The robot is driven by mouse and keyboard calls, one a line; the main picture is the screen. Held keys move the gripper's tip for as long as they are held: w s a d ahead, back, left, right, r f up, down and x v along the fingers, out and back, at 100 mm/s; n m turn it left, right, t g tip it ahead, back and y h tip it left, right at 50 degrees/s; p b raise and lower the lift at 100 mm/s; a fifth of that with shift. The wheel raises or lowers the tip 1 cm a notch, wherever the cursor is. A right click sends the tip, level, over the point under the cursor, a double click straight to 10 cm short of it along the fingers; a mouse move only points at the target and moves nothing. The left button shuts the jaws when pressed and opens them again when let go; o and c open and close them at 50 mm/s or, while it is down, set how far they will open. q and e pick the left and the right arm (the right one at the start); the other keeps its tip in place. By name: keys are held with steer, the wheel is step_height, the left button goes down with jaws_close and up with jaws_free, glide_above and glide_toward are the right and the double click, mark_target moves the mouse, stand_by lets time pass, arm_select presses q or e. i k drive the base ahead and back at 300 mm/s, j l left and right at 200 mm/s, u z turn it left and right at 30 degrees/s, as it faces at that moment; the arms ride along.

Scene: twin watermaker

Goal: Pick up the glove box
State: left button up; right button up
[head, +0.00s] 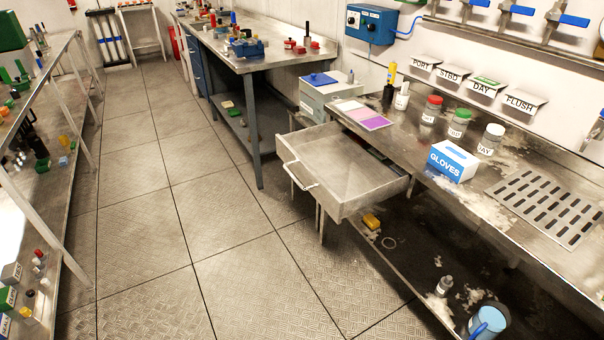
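The glove box (453,161) is a small white and blue carton with "GLOVES" written on its front. It stands on the metal counter (468,198) at the right, near the counter's front edge and just right of the open drawer. Neither of my grippers shows in the head view.
An open, empty-looking metal drawer (340,166) juts out left of the glove box. Jars with red (432,109), green (459,123) and white (491,139) lids stand behind it. A slotted drain plate (549,205) lies to its right. The floor (150,215) is clear.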

mark_target(459, 166)
steer(key=i+j+z, duration=0.1)
steer(key=i+j, duration=0.6)
steer(key=i+j+z, duration=0.1)
steer(key=z, duration=1.4)
steer(key=i+j, duration=0.05)
